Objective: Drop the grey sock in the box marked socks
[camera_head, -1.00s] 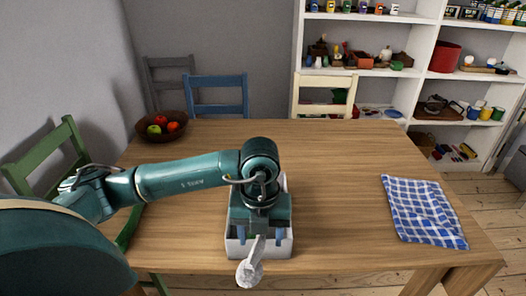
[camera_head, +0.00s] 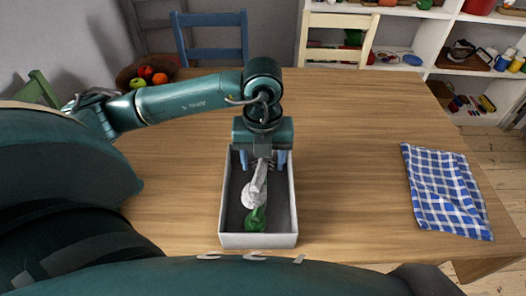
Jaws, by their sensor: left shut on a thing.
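The light grey sock (camera_head: 254,190) hangs from my left gripper (camera_head: 262,162), which is shut on it. The gripper points down over the far half of the open box (camera_head: 258,240). The sock shows against the inside of the box, with its lower end near a green item (camera_head: 255,220). I cannot tell whether the sock touches the box floor. The box is pale outside and grey inside, and stands on the table near its front edge. No marking on it is readable. My right gripper is out of view.
The wooden table (camera_head: 345,150) is clear around the box. A blue checked cloth (camera_head: 445,190) lies at the right. A fruit bowl (camera_head: 135,75) stands at the back left. Blue (camera_head: 212,40) and cream (camera_head: 340,45) chairs stand behind the table.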

